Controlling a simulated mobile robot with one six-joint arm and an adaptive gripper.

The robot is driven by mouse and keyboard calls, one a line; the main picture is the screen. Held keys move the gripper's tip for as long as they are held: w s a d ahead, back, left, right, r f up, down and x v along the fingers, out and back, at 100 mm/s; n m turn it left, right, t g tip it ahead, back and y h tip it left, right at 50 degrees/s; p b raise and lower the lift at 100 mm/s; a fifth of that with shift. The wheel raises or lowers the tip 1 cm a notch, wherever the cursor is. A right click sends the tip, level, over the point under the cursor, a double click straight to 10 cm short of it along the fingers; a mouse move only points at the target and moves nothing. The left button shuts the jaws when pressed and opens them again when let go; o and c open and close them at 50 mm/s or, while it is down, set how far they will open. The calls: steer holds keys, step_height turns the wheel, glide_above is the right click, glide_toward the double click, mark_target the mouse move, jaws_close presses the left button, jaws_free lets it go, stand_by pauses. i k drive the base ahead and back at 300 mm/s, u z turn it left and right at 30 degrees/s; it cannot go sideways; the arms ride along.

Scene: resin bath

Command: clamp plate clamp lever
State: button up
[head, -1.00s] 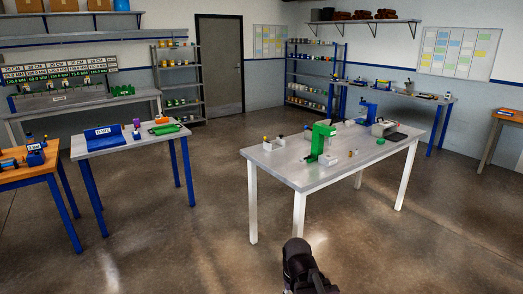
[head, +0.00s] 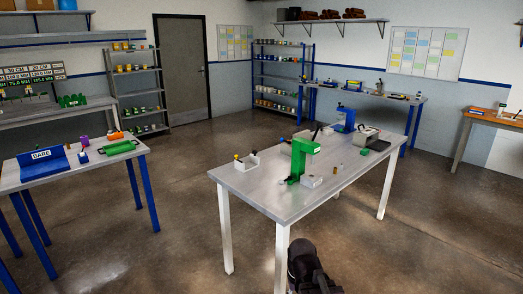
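A green C-shaped stand (head: 302,160) is upright on the grey-topped table (head: 258,202) in front of me. A similar blue stand (head: 345,119) is at the table's far end. A grey boxy device (head: 366,136) is near it, with a dark flat piece beside it. A thin dark lever-like bar (head: 316,132) rises behind the green stand. I cannot tell which part is the plate clamp lever. My black arm end (head: 306,268) is low at the bottom edge, apart from the table. Its fingers cannot be made out.
A small white open box (head: 247,162) and a small grey block (head: 311,181) are on the table. A side table at left holds a blue "BARE" tray (head: 43,165) and a green roller-like item (head: 119,147). Floor is clear between the tables.

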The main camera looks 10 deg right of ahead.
mark_target(281, 182)
steer(key=z, duration=0.2)
steer(key=i, duration=1.05)
steer(key=z, duration=0.4)
steer(key=i, duration=1.15)
steer(key=z, duration=0.2)
